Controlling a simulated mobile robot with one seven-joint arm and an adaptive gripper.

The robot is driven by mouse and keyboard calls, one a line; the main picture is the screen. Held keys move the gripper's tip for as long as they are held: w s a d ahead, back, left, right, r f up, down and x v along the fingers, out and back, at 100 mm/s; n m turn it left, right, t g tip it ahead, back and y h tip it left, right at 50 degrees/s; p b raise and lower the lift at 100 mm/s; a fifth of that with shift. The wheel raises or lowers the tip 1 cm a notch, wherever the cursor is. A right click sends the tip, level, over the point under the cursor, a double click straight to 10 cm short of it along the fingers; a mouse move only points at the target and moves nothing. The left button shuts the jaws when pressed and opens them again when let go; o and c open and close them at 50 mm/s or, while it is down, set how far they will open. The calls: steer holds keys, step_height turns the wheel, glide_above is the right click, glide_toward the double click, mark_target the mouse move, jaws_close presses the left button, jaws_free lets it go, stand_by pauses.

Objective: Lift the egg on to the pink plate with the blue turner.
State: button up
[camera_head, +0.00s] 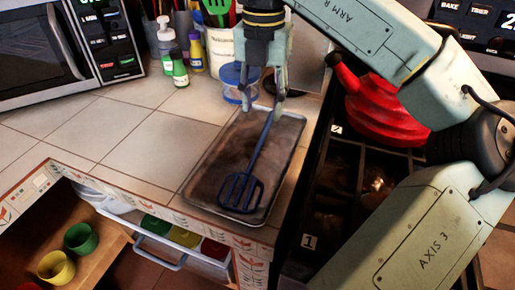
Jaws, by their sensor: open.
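The blue turner (241,192) lies on a dark metal tray (204,172) on the tiled counter. Its slotted head points to the front and its handle runs back toward my gripper. My gripper (262,111) points down at the handle's far end, with its fingers apart. The handle's end shows near the right finger; I cannot tell whether it lies between the fingers. I cannot make out the egg or the pink plate. A small pale patch on the dark stove is too unclear to name.
A red kettle (372,108) stands on the stove (340,170), right of the counter. Blue-lidded containers (232,84) and bottles (180,72) stand behind the tray. A microwave (60,50) is at back left. An open drawer (185,257) juts out in front. Counter left of the tray is clear.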

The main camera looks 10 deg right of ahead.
mark_target(261, 139)
step_height(261, 139, down, 8)
steer(key=shift+f+p, duration=0.1)
steer(key=shift+p, duration=0.9)
jaws_close()
